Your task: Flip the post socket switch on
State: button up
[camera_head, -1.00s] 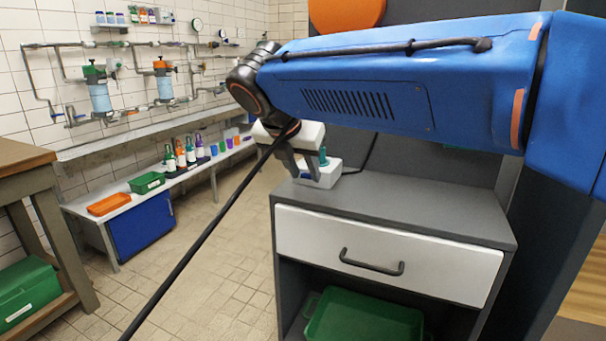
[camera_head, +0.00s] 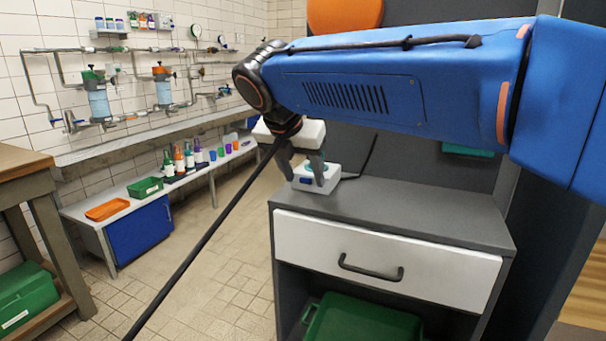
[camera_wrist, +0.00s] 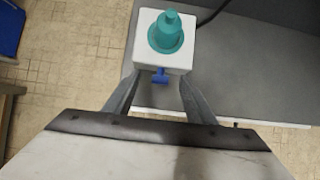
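The post socket is a white box (camera_head: 318,186) on the left part of the grey cabinet top. A black cable runs from it. In the wrist view the box (camera_wrist: 146,47) carries a round teal post (camera_wrist: 168,32). A small blue switch lever (camera_wrist: 160,76) sticks out of its near side. My gripper (camera_wrist: 159,84) is open, its grey fingers on either side of the lever. I cannot tell whether a finger touches the lever or box. In the head view my gripper (camera_head: 305,178) is low at the box, its fingers partly hiding the box and post.
The grey cabinet top (camera_head: 430,205) is clear right of the box. Below are a white drawer (camera_head: 385,258) and a green bin (camera_head: 360,322). Left stand a low bench with bottles and trays (camera_head: 108,208) and a wooden table (camera_head: 22,165). Tiled floor lies between.

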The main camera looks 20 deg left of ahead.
jog(key=shift+r, duration=0.15)
jog(key=v, duration=1.7)
jog(key=shift+s, duration=0.1)
